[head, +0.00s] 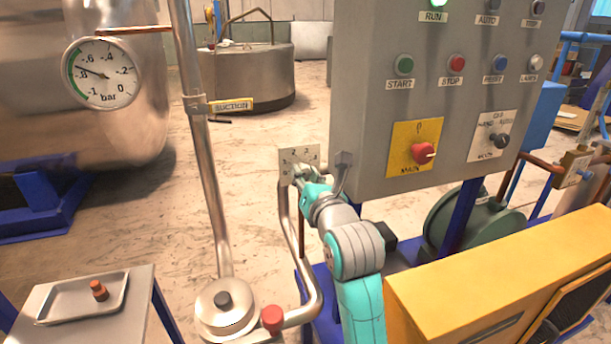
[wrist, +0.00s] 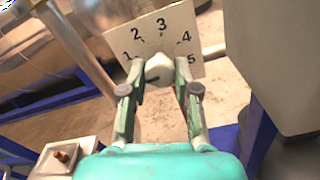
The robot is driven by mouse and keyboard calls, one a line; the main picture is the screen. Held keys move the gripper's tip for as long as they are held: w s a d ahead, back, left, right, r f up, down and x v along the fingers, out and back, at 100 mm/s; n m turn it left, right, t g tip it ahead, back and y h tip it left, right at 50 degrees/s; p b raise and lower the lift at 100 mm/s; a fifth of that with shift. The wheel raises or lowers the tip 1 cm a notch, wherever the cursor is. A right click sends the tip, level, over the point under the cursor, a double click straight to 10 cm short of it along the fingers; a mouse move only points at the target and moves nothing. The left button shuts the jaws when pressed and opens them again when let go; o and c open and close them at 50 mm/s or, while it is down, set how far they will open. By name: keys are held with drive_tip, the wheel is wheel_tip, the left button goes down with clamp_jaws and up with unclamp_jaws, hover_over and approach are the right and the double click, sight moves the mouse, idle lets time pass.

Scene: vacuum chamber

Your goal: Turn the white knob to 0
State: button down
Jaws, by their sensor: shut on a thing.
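The white knob (wrist: 159,69) sits at the lower middle of a pale dial plate (wrist: 176,22) in the wrist view. Numbers 1 to 5 run in an arc around it; I cannot make out a 0 in that view. A dark line shows on the knob's lower part, but I cannot tell which number it marks. My gripper (wrist: 159,82) is shut on the knob, one finger on each side. In the head view the plate (head: 287,155) shows behind my gripper (head: 302,172), which mostly hides the knob.
A grey control panel (head: 365,100) with buttons and a red main switch (head: 424,153) stands close right of my arm. A steel pipe (head: 203,150) rises at left, near a pressure gauge (head: 101,73). A yellow housing (head: 480,270) is at lower right, a tray (head: 65,309) at lower left.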

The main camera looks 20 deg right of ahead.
drive_tip(key=shift+f+n, duration=0.1)
drive_tip(key=shift+n, duration=0.7)
drive_tip(key=c, duration=0.9)
unclamp_jaws()
drive_tip(key=shift+s, duration=3.75)
drive_tip(key=shift+o, duration=0.2)
